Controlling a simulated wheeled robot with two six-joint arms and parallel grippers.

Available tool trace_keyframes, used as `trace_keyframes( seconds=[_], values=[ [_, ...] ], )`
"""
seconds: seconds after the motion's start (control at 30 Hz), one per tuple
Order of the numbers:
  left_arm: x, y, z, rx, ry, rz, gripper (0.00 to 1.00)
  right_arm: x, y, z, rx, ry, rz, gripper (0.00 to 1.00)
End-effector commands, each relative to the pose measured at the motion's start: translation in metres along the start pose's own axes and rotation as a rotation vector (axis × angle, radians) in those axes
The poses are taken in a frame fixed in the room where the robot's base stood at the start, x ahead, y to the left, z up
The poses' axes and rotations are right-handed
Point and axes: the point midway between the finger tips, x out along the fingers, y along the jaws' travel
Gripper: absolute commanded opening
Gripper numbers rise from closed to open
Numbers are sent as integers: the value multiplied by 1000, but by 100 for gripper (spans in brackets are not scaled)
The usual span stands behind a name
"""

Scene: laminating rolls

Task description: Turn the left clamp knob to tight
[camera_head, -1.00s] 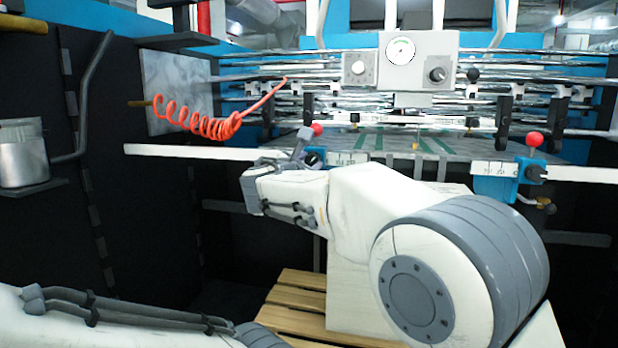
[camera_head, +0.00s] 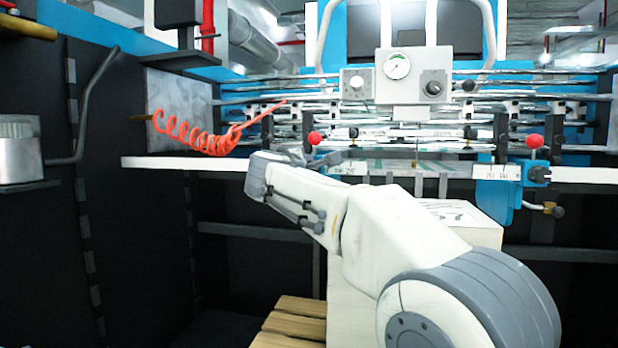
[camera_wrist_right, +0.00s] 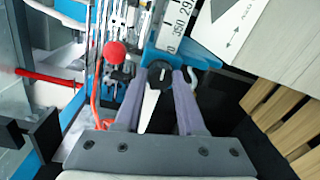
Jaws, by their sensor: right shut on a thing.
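The left clamp sits on the white cross bar (camera_head: 210,163), mostly behind my right arm in the head view; its red ball (camera_head: 314,138) shows above. In the right wrist view the blue clamp body (camera_wrist_right: 207,57) carries a scale, with the red ball (camera_wrist_right: 114,52) to its left. The clamp's black knob (camera_wrist_right: 160,70) has a pale mark. My right gripper (camera_wrist_right: 161,76) is shut on this knob, one finger on each side. In the head view the gripper (camera_head: 322,158) is small and partly hidden by its wrist. My left gripper is out of view.
The right clamp (camera_head: 527,174) with a red ball sits farther along the bar. A coiled red hose (camera_head: 205,138) hangs at left. A gauge panel (camera_head: 416,75) stands above the rods. A white box (camera_head: 460,224) and wooden slats (camera_head: 291,322) lie below.

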Motion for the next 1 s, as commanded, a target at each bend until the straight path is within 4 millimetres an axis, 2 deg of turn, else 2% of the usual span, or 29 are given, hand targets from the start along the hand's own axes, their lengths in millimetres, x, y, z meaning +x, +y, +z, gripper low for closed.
trace_keyframes(
  seconds=[0.3,0.73,0.77,0.8,0.83,1.0],
  values=[
    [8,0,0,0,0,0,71,0,-2,-1,79,5,-3,0],
    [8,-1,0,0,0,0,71,0,-2,-1,87,5,-3,0],
    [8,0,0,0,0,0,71,0,-2,-1,87,5,-3,46],
    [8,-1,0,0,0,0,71,0,-2,-1,86,5,-3,62],
    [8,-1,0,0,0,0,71,0,-2,-1,86,5,-3,69],
    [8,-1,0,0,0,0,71,0,-1,0,85,5,-1,69]
  ],
)
